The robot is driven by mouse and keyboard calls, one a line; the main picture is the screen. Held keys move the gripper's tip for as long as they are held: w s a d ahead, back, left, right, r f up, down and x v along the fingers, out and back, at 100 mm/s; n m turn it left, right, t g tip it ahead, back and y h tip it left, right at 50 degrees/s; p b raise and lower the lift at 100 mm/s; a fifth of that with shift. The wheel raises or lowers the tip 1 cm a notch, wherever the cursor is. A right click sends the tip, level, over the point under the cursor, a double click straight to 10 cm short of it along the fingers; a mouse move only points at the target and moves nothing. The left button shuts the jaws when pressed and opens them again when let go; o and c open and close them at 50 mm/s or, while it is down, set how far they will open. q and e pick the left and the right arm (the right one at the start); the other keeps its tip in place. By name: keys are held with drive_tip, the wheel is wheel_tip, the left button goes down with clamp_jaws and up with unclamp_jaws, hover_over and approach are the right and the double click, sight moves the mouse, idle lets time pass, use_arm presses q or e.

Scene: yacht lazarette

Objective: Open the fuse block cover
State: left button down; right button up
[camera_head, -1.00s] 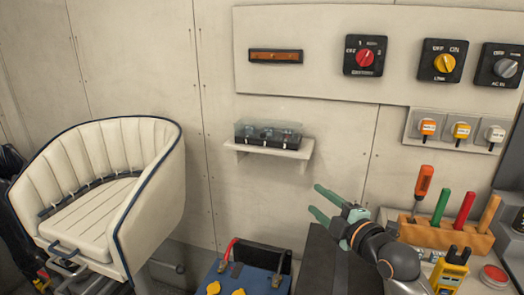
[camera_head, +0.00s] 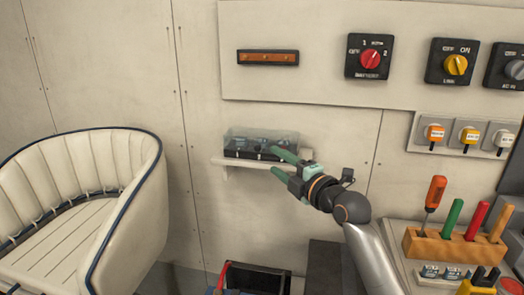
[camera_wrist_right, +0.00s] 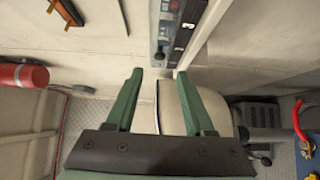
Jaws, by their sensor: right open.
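The fuse block (camera_head: 240,152) is a black base with a clear cover (camera_head: 262,137), on a small white wall shelf (camera_head: 232,163). The cover appears down over the block. My right gripper (camera_head: 276,162) is at the right front of the block, its two green fingers pointing left; one finger overlaps the block's right end in the head view, and I cannot tell if it touches. In the right wrist view the fingers (camera_wrist_right: 162,72) are apart with nothing between them, and the fuse block (camera_wrist_right: 164,32) lies beyond them at the top. My left gripper is not in view.
A panel above holds a red battery switch (camera_head: 370,59) and a yellow switch (camera_head: 456,65). A cream seat (camera_head: 85,190) stands at left. A wooden tool rack (camera_head: 440,245) is at lower right. The wall left of the shelf is clear.

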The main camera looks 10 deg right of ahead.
sight(259, 149)
drive_tip(key=shift+x, duration=3.7)
clamp_jaws()
